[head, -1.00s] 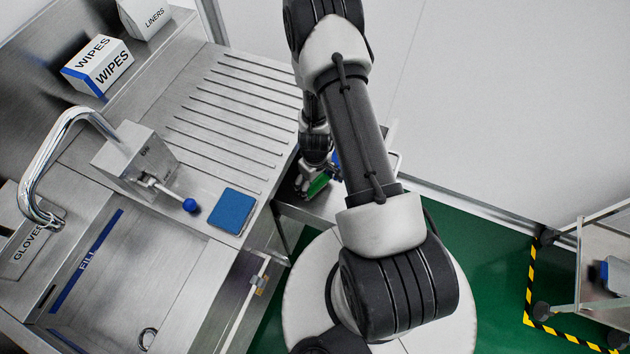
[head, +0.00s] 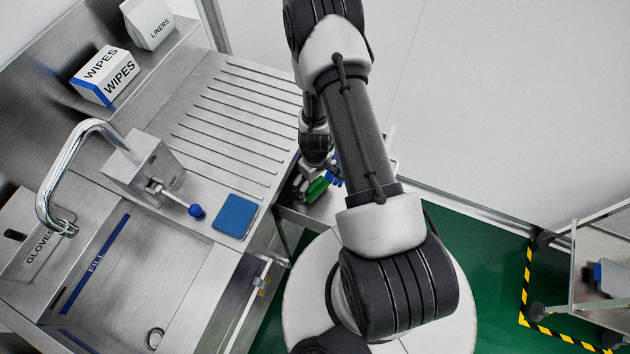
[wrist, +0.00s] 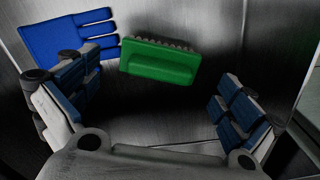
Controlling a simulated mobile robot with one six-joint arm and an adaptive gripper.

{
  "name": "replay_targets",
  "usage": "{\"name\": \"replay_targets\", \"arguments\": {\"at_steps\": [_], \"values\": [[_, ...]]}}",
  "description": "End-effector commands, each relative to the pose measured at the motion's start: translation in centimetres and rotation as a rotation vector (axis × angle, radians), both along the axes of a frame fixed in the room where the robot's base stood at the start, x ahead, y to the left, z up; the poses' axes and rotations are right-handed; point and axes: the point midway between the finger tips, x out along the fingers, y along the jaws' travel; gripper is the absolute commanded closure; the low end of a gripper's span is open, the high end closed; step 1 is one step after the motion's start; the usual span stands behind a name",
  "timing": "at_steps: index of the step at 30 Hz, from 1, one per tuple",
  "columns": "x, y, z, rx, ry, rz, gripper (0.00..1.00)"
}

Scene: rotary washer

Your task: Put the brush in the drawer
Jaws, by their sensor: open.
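A green brush (wrist: 160,62) with dark bristles lies in a metal drawer (wrist: 205,25) in the wrist view. The drawer also shows in the head view (head: 328,208), pulled out beside the drainboard and partly hidden by my arm. The brush shows there as a small green patch (head: 317,188). My gripper (wrist: 158,90) is open, with its blue-padded fingers spread wide apart. The brush is ahead of the gap between the fingers and apart from both pads. In the head view my gripper (head: 303,183) is over the drawer, mostly hidden behind my arm.
A blue glove (wrist: 68,38) lies in the drawer left of the brush. The sink (head: 140,270) and tap (head: 75,150) are at the left, with a blue sponge (head: 235,216) on the sink's edge. Boxes stand at the back. A trolley (head: 600,270) stands at the right.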

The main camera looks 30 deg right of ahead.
Motion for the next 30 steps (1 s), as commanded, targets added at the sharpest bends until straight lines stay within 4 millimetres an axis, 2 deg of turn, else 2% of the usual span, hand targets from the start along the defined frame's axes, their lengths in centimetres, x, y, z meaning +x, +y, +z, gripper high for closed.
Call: {"name": "replay_targets", "arguments": {"at_steps": [1, 3, 15, 21, 30], "values": [[0.0, 0.0, 1.5, 0.0, 0.0, -0.001, 0.0], [0.0, 0.0, 2.5, 0.0, 0.0, -0.001, 0.0], [0.0, 0.0, 7.7, 0.0, 0.0, 0.0, 0.0], [0.0, 0.0, 8.7, 0.0, 0.0, -0.002, 0.0], [0.0, 0.0, 8.7, 0.0, 0.0, -0.001, 0.0]]}}
